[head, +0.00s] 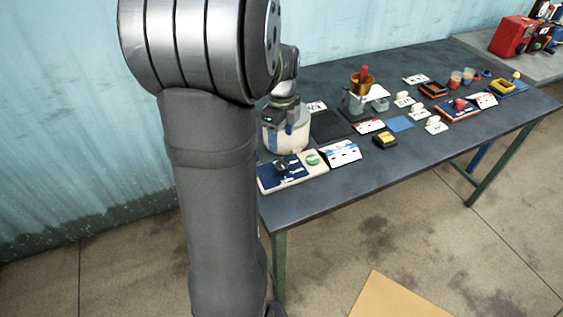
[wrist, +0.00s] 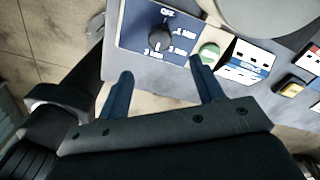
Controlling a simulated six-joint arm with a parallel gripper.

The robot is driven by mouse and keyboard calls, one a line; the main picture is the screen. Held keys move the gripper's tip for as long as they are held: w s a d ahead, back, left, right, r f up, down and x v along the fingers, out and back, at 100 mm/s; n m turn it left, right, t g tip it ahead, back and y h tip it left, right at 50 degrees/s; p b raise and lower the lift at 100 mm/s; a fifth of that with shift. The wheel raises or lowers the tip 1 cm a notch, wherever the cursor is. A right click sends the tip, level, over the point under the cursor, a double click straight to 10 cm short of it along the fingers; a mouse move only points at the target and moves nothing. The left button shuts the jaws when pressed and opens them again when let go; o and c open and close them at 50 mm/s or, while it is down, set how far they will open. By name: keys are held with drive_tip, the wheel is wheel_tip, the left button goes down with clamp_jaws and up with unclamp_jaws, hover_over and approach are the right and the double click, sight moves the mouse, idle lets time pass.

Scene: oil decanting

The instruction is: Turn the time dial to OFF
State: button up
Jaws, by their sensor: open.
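The time dial is a dark round knob (wrist: 160,38) on a blue panel (wrist: 135,25) with white marks: OFF at the top, minute marks at the right and bottom. I cannot tell clearly which mark the knob points at. The panel also shows in the head view (head: 265,179), at the table's near left corner. In the wrist view my gripper (wrist: 164,78) is open and empty, its two blue fingers apart. The knob appears beyond and between the fingertips, with no contact visible. In the head view my arm hides most of the gripper.
A green button (wrist: 208,52) and a white label card (wrist: 247,62) sit right of the dial. A white and blue round machine (head: 285,136) stands just behind the panel. Several cards, trays and cups fill the table (head: 350,185) further right.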

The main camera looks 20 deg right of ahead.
sight(281, 164)
wheel_tip(281, 164, down, 11)
drive_tip(key=shift+r, duration=0.1)
idle(0.3)
drive_tip(key=c, duration=1)
